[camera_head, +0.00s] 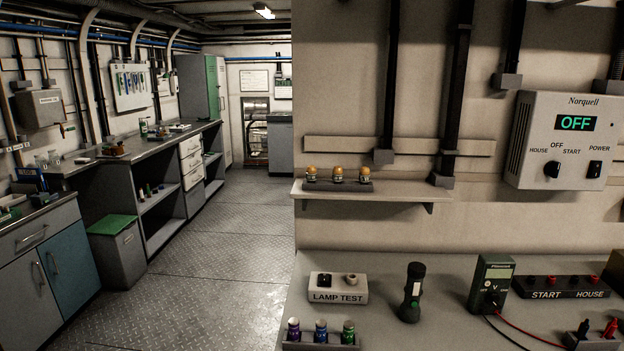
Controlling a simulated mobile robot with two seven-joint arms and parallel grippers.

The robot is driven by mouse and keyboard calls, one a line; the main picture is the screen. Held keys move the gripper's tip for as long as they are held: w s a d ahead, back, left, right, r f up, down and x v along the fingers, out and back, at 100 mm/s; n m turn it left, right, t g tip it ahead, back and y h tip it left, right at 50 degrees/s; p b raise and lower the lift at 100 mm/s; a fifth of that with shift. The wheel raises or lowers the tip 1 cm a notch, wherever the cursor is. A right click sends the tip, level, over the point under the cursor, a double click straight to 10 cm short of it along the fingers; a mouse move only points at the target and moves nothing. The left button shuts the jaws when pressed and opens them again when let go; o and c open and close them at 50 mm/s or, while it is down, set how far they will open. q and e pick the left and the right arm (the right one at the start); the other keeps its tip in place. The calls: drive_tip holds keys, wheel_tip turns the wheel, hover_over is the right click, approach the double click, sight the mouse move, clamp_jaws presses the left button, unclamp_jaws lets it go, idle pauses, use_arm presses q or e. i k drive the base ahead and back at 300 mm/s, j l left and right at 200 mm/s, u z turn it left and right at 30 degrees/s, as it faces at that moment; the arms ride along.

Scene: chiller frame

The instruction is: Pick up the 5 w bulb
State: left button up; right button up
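Three small bulbs with amber tops stand in a dark holder (338,186) on a wall shelf (360,196): a left bulb (311,173), a middle bulb (338,174) and a right bulb (365,175). Their markings are too small to read, so I cannot tell which is the 5 W bulb. On the bench (450,322) below, a lamp test box (338,296) has a dark switch and a pale socket on top. Neither of my grippers is in view.
A rack (320,347) at the bench's front holds purple, blue and green capped items. A torch (411,293), a multimeter (491,284) with leads and a START/HOUSE block (560,287) stand further right. A wall control box (563,140) reads OFF. The aisle floor (215,250) is clear.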

sight(364, 174)
drive_tip(key=z, duration=0.4)
drive_tip(key=i+j+z, duration=0.15)
drive_tip(key=j+z, duration=0.55)
drive_tip(key=j, duration=0.15)
drive_tip(key=j+z, duration=0.5)
drive_tip(key=j, duration=2.35)
drive_tip(key=k+j, duration=0.1)
drive_tip(key=j, duration=0.85)
drive_tip(key=z, duration=0.05)
